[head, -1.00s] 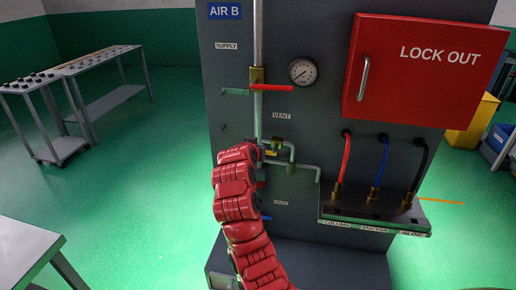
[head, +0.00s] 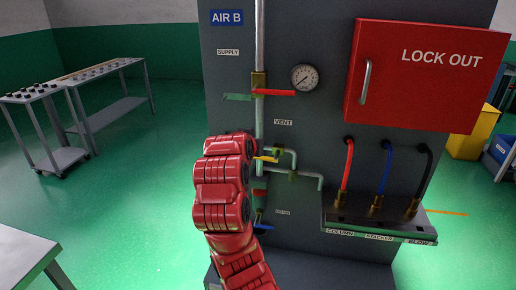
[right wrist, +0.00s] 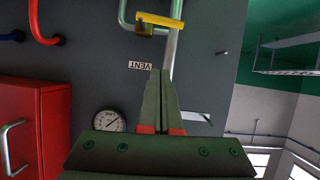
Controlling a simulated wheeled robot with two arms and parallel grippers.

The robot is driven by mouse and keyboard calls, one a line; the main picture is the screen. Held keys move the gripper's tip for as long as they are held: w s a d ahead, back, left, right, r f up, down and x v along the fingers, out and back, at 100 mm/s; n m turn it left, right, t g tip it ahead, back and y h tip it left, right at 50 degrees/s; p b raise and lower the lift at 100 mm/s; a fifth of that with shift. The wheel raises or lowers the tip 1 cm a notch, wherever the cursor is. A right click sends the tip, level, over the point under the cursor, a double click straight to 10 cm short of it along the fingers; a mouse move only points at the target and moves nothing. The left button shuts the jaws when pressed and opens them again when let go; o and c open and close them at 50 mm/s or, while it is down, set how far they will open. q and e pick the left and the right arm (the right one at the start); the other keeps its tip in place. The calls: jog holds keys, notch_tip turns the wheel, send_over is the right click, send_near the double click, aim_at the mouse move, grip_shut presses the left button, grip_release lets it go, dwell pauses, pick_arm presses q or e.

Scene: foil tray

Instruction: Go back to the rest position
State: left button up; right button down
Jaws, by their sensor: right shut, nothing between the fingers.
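My right arm comes up from the bottom middle of the head view in front of the grey AIR B panel (head: 300,130); its gripper is hidden there behind the red arm links. In the right wrist view my right gripper (right wrist: 160,75) is shut with its fingers together and empty. That view is upside down, with the VENT label near the fingertips and a yellow valve handle (right wrist: 160,20) beyond them. The yellow handle also shows beside the arm in the head view (head: 267,159). My left gripper is not in view.
A red-handled supply valve (head: 273,92), a gauge (head: 304,77) and a red LOCK OUT box (head: 425,80) are on the panel. A shelf (head: 380,226) with red, blue and black hoses juts out at right. A grey table (head: 25,250) stands at lower left. Open green floor lies left.

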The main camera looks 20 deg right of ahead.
jog(key=shift+s+a+r, duration=0.3)
jog(key=shift+s+a, duration=0.05)
jog(key=shift+s, duration=0.15)
